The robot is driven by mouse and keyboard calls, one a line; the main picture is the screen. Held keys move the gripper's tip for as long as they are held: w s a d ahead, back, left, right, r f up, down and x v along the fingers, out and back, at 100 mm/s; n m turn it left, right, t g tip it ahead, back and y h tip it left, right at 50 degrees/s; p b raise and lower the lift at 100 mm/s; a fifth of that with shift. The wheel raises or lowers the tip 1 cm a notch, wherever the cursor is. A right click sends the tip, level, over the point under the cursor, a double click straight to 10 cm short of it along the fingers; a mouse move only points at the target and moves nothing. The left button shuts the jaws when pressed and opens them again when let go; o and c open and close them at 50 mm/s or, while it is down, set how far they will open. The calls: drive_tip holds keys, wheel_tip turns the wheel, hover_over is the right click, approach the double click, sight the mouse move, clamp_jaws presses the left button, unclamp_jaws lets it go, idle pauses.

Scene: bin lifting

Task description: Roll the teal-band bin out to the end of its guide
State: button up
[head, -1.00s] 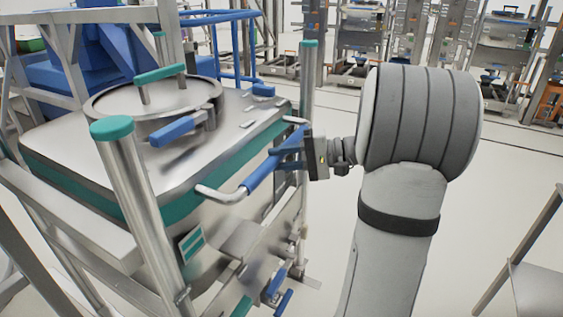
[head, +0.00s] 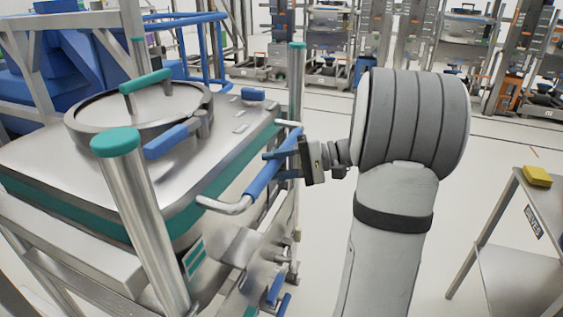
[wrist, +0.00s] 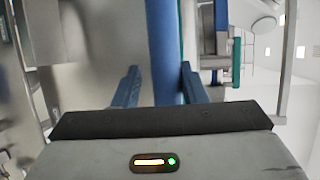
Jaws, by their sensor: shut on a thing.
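The teal-band bin (head: 225,185) is a large steel bin with a teal band below its top edge and a round lid. It fills the left of the head view, and its lower part is partly hidden by steel posts and rails. A bar handle with a blue grip (head: 262,177) sticks out from its right side. My gripper (head: 282,160) is shut on this grip from the right. In the wrist view the blue grip (wrist: 164,45) runs between the two blue fingers of my gripper (wrist: 160,88).
A teal-capped post (head: 140,215) stands at the bin's near side, another (head: 297,85) at its far right. A steel table (head: 540,200) with a yellow object (head: 537,176) stands at the right. Open pale floor lies between. Racks line the back.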

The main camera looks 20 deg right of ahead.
drive_tip(key=o, duration=0.4)
drive_tip(key=shift+d, duration=0.1)
drive_tip(key=shift+c, duration=0.2)
drive_tip(key=p+v, duration=0.1)
drive_tip(key=v, duration=0.6)
drive_tip(key=shift+d, duration=0.35)
drive_tip(key=shift+s, duration=0.1)
